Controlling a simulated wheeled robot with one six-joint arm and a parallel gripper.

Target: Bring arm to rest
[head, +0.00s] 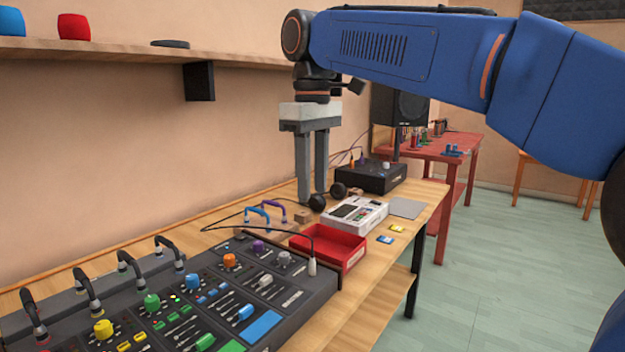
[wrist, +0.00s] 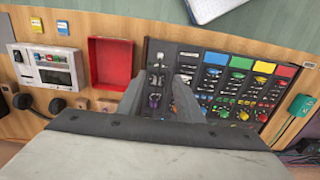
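My gripper (head: 313,200) hangs from my blue arm with its two grey fingers pointing down over the far part of the wooden bench (head: 425,220). The fingers are apart, and nothing shows between them. In the wrist view the gripper (wrist: 162,80) also looks open and empty, with the dark mixer (wrist: 215,90) seen beyond and between the fingers. I cannot tell exactly how far the tips are above the bench.
A red tray (head: 328,247), white device (head: 352,215), black round pads (head: 338,189) and black box (head: 370,178) are close by. The mixer (head: 200,310) fills the near bench. A shelf (head: 110,50) runs along the left wall. Open floor (head: 500,260) lies right.

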